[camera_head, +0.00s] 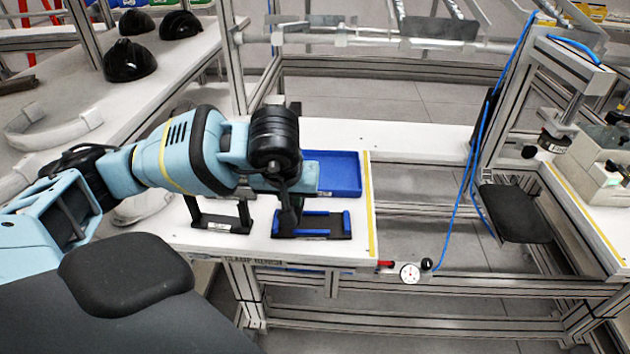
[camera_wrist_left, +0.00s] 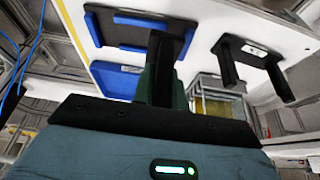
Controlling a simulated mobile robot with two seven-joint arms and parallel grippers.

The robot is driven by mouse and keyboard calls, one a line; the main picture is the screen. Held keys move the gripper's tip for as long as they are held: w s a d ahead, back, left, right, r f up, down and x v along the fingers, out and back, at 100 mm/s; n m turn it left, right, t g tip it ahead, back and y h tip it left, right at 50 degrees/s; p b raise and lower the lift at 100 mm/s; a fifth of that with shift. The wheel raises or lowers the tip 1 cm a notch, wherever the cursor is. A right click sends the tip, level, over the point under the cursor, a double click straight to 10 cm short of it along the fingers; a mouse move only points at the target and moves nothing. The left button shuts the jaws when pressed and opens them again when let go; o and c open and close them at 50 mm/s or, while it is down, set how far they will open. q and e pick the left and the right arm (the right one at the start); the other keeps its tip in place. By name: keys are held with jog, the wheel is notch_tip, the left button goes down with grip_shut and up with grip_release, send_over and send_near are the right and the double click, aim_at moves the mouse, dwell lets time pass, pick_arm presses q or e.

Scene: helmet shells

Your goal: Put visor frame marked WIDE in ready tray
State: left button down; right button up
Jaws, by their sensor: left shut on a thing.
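My left gripper (camera_head: 290,212) points down over the bench, just in front of the blue tray (camera_head: 350,190). In the left wrist view its dark fingers (camera_wrist_left: 165,70) are closed on a dark green part (camera_wrist_left: 181,98), mostly hidden by them. I cannot tell whether this is the visor frame, and no WIDE mark is readable. A black frame-like piece with two uprights and a small label (camera_head: 218,227) stands left of the gripper; it also shows in the left wrist view (camera_wrist_left: 252,48). The blue tray also shows in the left wrist view (camera_wrist_left: 115,82). My right gripper is not in view.
A black fixture with blue side pads (camera_head: 335,226) lies below the gripper at the bench front. A yellow strip (camera_head: 369,205) marks the bench's right edge, with a gauge (camera_head: 409,272) beyond. Black helmet shells (camera_head: 128,62) sit on the left bench. Blue hoses (camera_head: 470,170) hang at right.

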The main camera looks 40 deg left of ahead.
pick_arm(q)
jog(key=shift+s+a+f, duration=0.15)
jog(key=shift+a+f, duration=0.05)
jog(key=shift+a, duration=0.3)
jog(key=w+a, duration=0.2)
jog(key=w, duration=0.2)
jog(key=w+a+f, duration=0.1)
jog(key=w+a, duration=0.1)
jog(key=w, duration=0.3)
jog(key=w+a, duration=0.2)
jog(key=w, duration=0.3)
jog(key=shift+f, duration=0.2)
jog(key=shift+w, duration=0.1)
jog(key=shift+w+a, duration=0.1)
jog(key=shift+w, duration=0.1)
notch_tip(320, 180, down, 3)
jog(key=shift+f+p, duration=0.15)
jog(key=shift+p, duration=0.2)
jog(key=shift+f, duration=0.1)
jog(key=shift+f, duration=0.1)
